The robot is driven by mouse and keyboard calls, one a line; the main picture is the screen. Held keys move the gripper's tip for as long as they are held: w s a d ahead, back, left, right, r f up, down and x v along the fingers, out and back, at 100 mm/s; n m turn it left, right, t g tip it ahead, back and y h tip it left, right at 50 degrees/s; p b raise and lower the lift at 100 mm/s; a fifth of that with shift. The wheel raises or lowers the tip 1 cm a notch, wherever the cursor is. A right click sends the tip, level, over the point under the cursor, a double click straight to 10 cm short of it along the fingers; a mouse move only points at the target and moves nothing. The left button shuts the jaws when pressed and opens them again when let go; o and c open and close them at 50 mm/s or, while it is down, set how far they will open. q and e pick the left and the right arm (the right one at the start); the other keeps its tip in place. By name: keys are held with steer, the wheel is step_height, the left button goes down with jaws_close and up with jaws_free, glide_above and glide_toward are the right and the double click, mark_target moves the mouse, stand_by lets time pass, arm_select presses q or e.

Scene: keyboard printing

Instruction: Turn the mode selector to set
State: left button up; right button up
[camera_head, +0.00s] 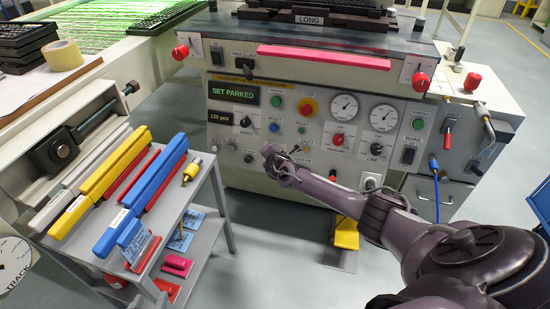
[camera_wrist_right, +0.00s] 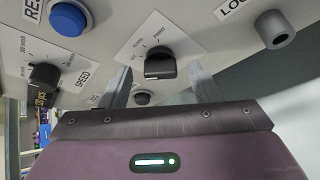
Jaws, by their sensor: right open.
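A black selector knob (camera_wrist_right: 160,63) on a white, marked plate shows in the right wrist view; its small labels are hard to read, so I cannot tell its setting. My right gripper (camera_wrist_right: 162,86) is open, with a pale finger on each side below the knob; I cannot tell if either touches it. In the head view, my right arm comes in from the right, and its purple hand (camera_head: 281,166) is close to the lower middle of the control panel (camera_head: 350,152), partly hiding controls there. My left gripper is not discernible in the head view.
Near the selector are a blue button (camera_wrist_right: 68,18), a black speed knob (camera_wrist_right: 44,76) and a grey lock cylinder (camera_wrist_right: 275,29). A display (camera_head: 233,94) reads "SET PARKED". A grey cart (camera_head: 205,215) with blue and yellow bars stands left of the hand.

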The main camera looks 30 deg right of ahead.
arm_select(q)
steer(key=s+a+f+g+y+p, duration=0.2)
steer(key=s+a+f+g+p, duration=0.1)
steer(key=s+f+g, duration=0.3)
steer(key=shift+s+a+f+y, duration=0.4)
steer(key=shift+s+a, duration=0.3)
steer(key=shift+s, duration=0.3)
arm_select(e)
steer(key=v, duration=0.6)
steer(key=shift+s+a, duration=0.15)
